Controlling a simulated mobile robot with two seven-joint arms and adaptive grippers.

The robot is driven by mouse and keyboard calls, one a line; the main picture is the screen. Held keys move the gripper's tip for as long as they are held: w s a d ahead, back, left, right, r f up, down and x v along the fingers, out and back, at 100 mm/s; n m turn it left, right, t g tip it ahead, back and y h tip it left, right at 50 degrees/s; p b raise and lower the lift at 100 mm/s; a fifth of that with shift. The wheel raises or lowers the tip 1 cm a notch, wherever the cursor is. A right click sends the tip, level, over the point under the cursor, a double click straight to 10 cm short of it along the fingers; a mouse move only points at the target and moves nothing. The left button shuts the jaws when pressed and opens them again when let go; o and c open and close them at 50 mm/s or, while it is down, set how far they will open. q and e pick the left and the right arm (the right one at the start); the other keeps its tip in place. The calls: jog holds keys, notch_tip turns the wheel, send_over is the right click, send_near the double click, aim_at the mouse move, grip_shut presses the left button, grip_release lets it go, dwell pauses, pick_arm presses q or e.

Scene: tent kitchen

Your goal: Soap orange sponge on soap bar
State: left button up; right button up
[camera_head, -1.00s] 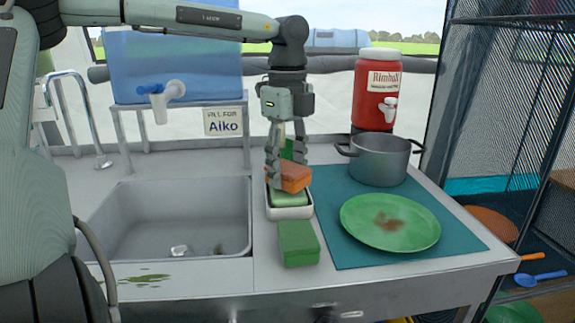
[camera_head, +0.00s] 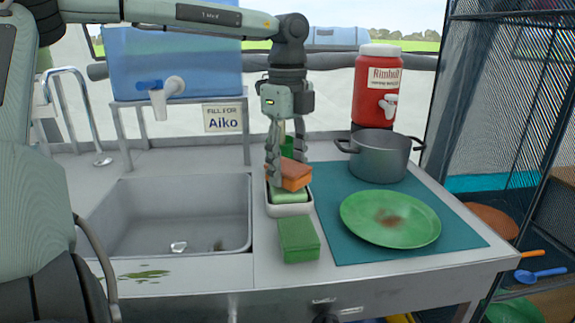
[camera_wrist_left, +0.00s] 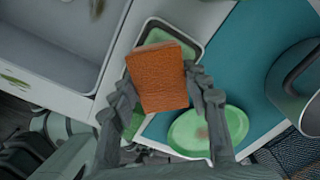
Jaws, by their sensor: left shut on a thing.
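My left gripper (camera_head: 275,171) is shut on the orange sponge (camera_head: 295,174), one finger on each side of it. The sponge also fills the middle of the left wrist view (camera_wrist_left: 157,77). The green soap bar (camera_head: 289,196) lies in a white dish (camera_head: 290,212), directly below the sponge. The sponge covers much of the bar. The sponge appears to touch the bar's top, but I cannot tell for sure. My right gripper is not in view.
A green sponge (camera_head: 298,240) lies in front of the dish. A sink (camera_head: 180,215) is to the left. A teal mat (camera_head: 350,255) to the right holds a stained green plate (camera_head: 365,225) and a grey pot (camera_head: 379,158). A red drink dispenser (camera_head: 376,110) stands behind.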

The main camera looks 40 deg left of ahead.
aim_at(288, 166)
pick_arm(q)
jog(key=shift+f+b, duration=0.65)
jog(key=shift+f, duration=0.15)
dwell(0.7)
jog(key=shift+f, duration=0.1)
dwell(1.2)
jog(key=shift+r+p, duration=1.8)
jog(key=shift+r, duration=1.8)
jog(key=shift+d+f, duration=0.1)
